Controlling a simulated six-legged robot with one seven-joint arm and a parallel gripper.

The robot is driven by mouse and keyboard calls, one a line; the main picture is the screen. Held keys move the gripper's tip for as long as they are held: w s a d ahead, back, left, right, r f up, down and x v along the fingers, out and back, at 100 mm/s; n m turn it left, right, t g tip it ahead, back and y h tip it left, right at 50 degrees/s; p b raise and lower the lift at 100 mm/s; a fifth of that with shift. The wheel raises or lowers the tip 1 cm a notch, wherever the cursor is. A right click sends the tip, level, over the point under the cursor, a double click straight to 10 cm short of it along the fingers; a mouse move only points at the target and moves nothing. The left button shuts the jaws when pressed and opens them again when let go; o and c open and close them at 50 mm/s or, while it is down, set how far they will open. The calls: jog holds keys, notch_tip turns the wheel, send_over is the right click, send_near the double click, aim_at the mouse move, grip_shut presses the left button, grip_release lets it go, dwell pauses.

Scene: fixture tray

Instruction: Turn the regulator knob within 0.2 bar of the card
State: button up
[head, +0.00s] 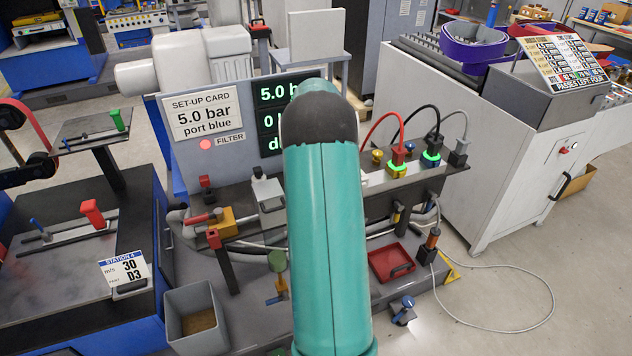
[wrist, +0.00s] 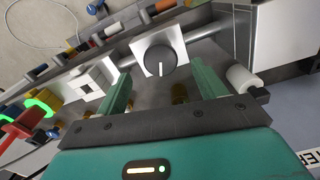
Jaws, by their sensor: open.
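The set-up card (head: 208,112) reads 5.0 bar, port blue. The dark display (head: 268,118) beside it shows "5.0 b" in green on top, with lower lines starting "0" and "d"; my arm covers the rest. In the wrist view the round dark regulator knob (wrist: 157,58) sits on a white square plate (wrist: 143,46), its white pointer line towards the bottom of the picture. My gripper (wrist: 160,74) is open, its green fingers on either side of the knob, with visible gaps in the picture. Depth to the knob is unclear. My arm hides the knob in the head view.
A red lamp (head: 205,144) marked FILTER glows below the card. Red, black and grey cables plug into a port block (head: 412,170) with green-lit rings. A grey bin (head: 196,318) and a red tray (head: 391,263) stand lower down. A white cylinder (wrist: 242,80) is near the right finger.

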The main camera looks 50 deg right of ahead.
notch_tip(320, 180, up, 9)
dwell(1.9)
jog(key=a+r+n+t, duration=0.1)
jog(key=a+r, duration=0.3)
jog(key=a, duration=0.6)
jog(key=a+r+n+t, duration=0.15)
jog(key=a+r, duration=0.25)
jog(key=a, duration=0.5)
jog(key=a+r+n, duration=0.1)
jog(key=a+r, duration=0.3)
jog(key=a, duration=0.6)
jog(key=s+a+f+n+t, duration=0.1)
jog(key=s+a+n, duration=0.1)
jog(key=s+a, duration=0.5)
jog(key=s+a+f+n+t, duration=0.1)
jog(key=s+a, duration=0.5)
jog(key=a, duration=0.6)
jog(key=shift+s+a+f+n+t, duration=0.15)
jog(key=shift+s+f+n+t, duration=0.25)
jog(key=shift+n+t, duration=0.2)
